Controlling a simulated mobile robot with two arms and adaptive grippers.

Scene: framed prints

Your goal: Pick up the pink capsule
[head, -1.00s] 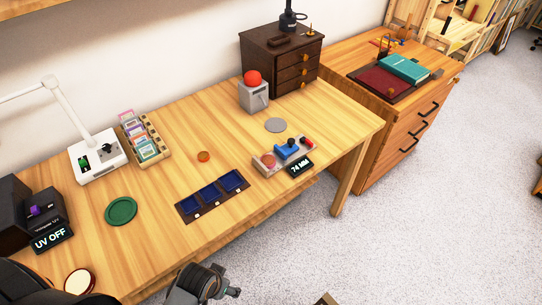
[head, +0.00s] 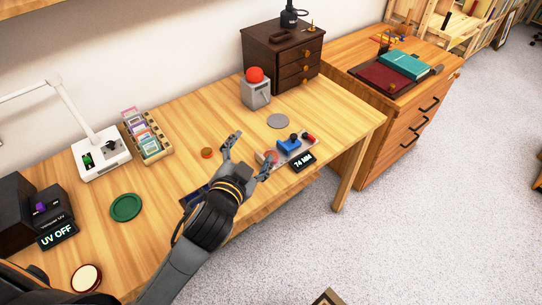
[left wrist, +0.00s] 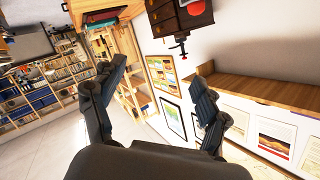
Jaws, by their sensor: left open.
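A small pinkish round piece (head: 269,156), which looks like the pink capsule, rests at the left end of a grey device with a blue part and a "74 MM" display. It is partly hidden by a fingertip of my left gripper (head: 252,150). That gripper is open and empty, reaching over the desk with its fingers spread. Whether the fingertip touches the piece I cannot tell. In the left wrist view my open gripper (left wrist: 160,88) has only shelves, wall and prints beyond it; no pink piece shows there. My right gripper is not in view.
The measuring device (head: 291,146) sits near the desk's front edge. A copper disc (head: 207,153), grey disc (head: 278,121) and green disc (head: 126,207) lie flat. A grey box with a red dome (head: 255,88) stands behind. My arm partly covers a blue tray (head: 190,199).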

